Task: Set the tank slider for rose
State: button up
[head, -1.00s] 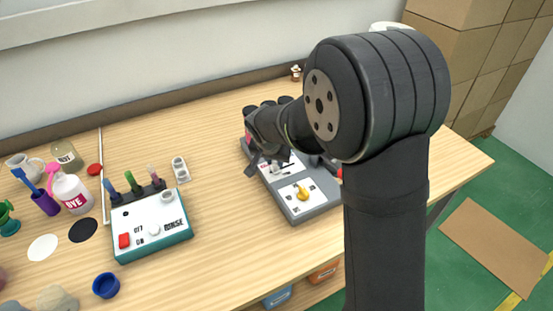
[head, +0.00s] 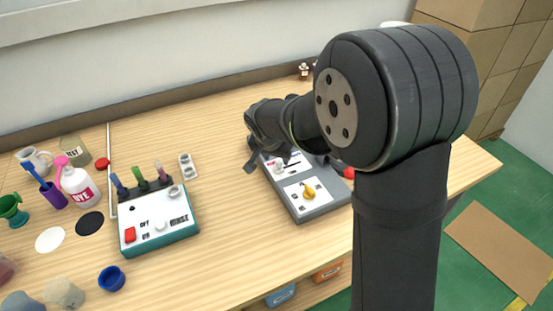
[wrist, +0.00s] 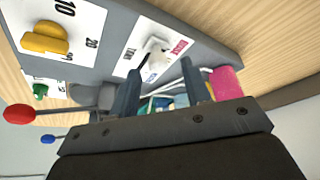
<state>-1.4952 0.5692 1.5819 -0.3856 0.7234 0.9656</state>
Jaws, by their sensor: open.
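The grey vending panel (head: 322,211) stands on the table in the head view, partly hidden behind my arm. Its white slider knob (wrist: 157,50) sits in a dark slot on a white plate in the wrist view, beside a pink label (wrist: 180,47) and black lettering too small to read surely. The knob also shows in the head view (head: 279,167). My gripper (wrist: 160,70) is open, with its two dark fingers apart and the knob just beyond their tips, roughly between them in the picture. I cannot tell whether they touch it. In the head view my gripper (head: 258,160) is at the panel's left edge.
A yellow dial (wrist: 45,38) is on the same panel. A teal RINSE box (head: 158,220) stands to the left in the head view. Bare table lies between it and the panel.

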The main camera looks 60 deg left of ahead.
jog(key=v, duration=1.5)
jog(key=shift+s+r, duration=0.1)
jog(key=shift+r, duration=0.05)
jog(key=x, duration=1.7)
jog(key=shift+f, duration=0.25)
